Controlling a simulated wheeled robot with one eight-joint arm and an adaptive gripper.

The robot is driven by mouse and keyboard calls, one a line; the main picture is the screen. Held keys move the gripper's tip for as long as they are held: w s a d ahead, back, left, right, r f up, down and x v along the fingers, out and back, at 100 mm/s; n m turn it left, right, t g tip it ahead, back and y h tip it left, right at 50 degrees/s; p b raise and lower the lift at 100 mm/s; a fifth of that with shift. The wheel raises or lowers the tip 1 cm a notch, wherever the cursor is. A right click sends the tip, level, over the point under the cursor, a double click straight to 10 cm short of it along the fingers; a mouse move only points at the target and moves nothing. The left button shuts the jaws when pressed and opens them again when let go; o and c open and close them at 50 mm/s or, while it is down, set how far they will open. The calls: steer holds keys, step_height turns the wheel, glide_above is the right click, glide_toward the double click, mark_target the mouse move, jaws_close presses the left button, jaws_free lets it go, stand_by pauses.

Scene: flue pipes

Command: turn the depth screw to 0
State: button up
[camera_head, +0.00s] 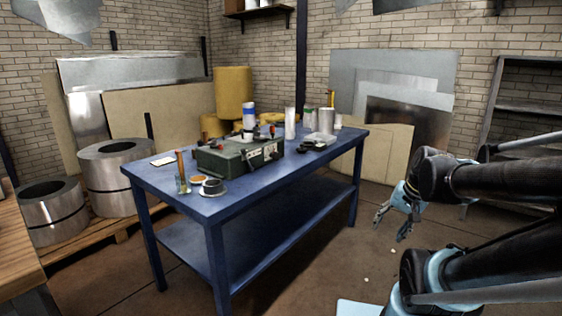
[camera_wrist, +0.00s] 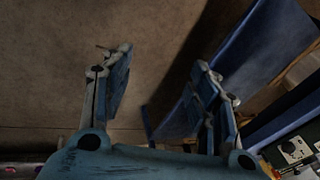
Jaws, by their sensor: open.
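A green machine (camera_head: 240,154) with small fittings on its top and light markings on its front stands on the blue table (camera_head: 230,205). I cannot make out the depth screw or its reading in the head view. In the wrist view a green panel with a round knob on a pale plate (camera_wrist: 295,150) shows at the lower right, cut off by the frame edge. My gripper (camera_head: 392,225) hangs to the right of the table, apart from it and from the machine. Its two fingers (camera_wrist: 160,75) are spread, with nothing between them.
A jar with a brush (camera_head: 182,180) and a round dish (camera_head: 212,187) sit at the table's near left. Clear cylinders (camera_head: 290,123) and a container (camera_head: 326,121) stand at its far end. Metal coils (camera_head: 115,165) stand at left. Floor between table and my arm is mostly clear.

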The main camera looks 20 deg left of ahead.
steer(key=w+a+r+m+t+y, duration=0.1)
steer(key=w+a+r+m+y, duration=0.25)
steer(key=w+a, duration=0.5)
steer(key=w+a+r+m+t+y, duration=0.1)
steer(key=w+a+r+m+y, duration=0.1)
steer(key=w+a+m+y, duration=0.45)
steer(key=m+t+y, duration=0.2)
steer(key=m+y, duration=0.2)
steer(key=m, duration=0.6)
glide_toward(278, 157)
steer(key=x, duration=0.8)
steer(key=shift+a, duration=0.2)
steer(key=c, duration=1.1)
